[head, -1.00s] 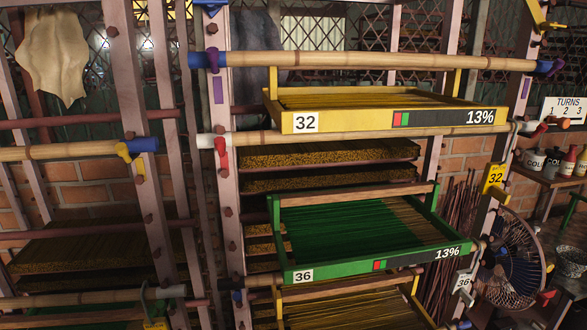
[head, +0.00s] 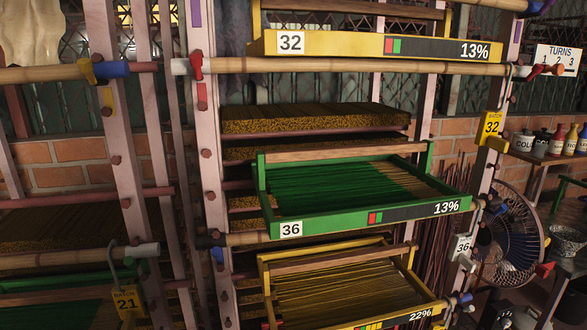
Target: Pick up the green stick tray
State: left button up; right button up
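The green stick tray (head: 340,221) sits on the rack in the middle of the head view. It holds thin green and brown sticks. Its front edge carries a white label "36" and a dark strip reading 13% with a red and a green mark. It rests at the level of a bamboo bar, below yellow tray 32 and above another yellow tray. Another green tray (head: 60,299) shows partly at the lower left, near a yellow tag "21". Neither of my grippers is in view.
Yellow tray 32 (head: 355,47) is above and a yellow tray marked 22% (head: 390,318) is below. Pink rack posts (head: 207,150) stand left and right of the green tray. A fan (head: 512,235) stands at the right, near a table with bottles (head: 555,140).

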aim_at(83, 302)
jog(key=u, duration=1.45)
